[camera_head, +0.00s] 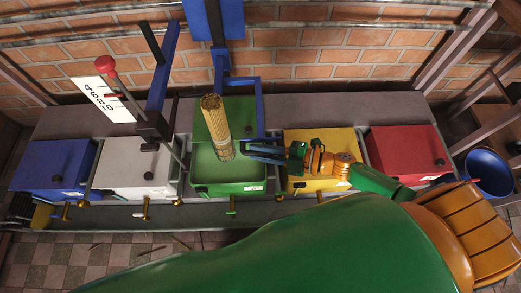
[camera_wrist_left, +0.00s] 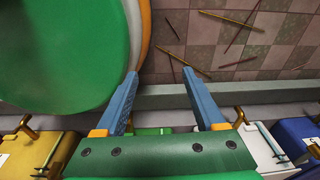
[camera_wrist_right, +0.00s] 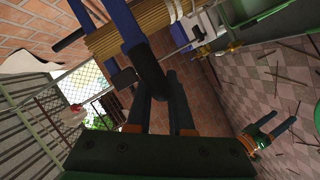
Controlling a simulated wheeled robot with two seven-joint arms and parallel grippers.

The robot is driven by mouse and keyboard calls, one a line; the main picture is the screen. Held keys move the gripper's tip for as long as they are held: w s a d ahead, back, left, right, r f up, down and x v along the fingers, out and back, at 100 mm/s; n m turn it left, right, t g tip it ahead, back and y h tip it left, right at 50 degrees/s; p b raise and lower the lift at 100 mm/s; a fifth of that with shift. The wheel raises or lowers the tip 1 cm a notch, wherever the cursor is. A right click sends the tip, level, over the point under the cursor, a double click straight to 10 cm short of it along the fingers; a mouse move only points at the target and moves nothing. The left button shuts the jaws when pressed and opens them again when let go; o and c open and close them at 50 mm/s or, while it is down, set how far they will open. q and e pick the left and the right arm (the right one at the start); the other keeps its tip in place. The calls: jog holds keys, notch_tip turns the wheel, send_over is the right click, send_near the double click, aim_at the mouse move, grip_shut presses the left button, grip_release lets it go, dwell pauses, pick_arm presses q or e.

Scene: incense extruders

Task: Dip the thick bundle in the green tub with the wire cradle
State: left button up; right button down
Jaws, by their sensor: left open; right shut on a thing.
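The green tub (camera_head: 238,188) stands mid-row with its front part open. The thick tan bundle (camera_head: 216,115) stands slightly tilted over this opening, its lower end at or in the tub; I cannot tell how deep. A blue frame (camera_head: 259,108) runs beside the bundle. In the right wrist view, blue bars cross the bundle (camera_wrist_right: 135,32). My right gripper (camera_head: 252,150), right of the bundle, is shut on a dark handle (camera_wrist_right: 148,75) by the blue bars. No separate wire cradle is clear. My left gripper (camera_wrist_left: 160,78) is open and empty.
Blue (camera_head: 45,170), white (camera_head: 125,165), yellow (camera_head: 300,170) and red (camera_head: 405,150) tubs flank the green one, with brass taps in front. A red-knobbed lever (camera_head: 106,65) and a number board (camera_head: 92,92) stand left. A blue bucket (camera_head: 490,172) is at right. Sticks lie on the floor.

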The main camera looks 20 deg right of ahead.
jog(key=shift+w, duration=0.15)
jog(key=shift+f+b, duration=0.55)
pick_arm(q)
jog(key=w+a+f+b, duration=0.2)
jog(key=w+f+b, duration=0.2)
jog(key=f+b, duration=0.2)
jog(key=w+d+r+t+b, duration=0.1)
jog(key=w+d+r+b, duration=0.1)
jog(key=w+d+b, duration=0.3)
jog(key=shift+w+b, duration=0.7)
jog(key=shift+w, duration=0.4)
pick_arm(e)
notch_tip(320, 180, down, 14)
jog(key=shift+f, duration=0.15)
jog(key=shift+d, duration=0.1)
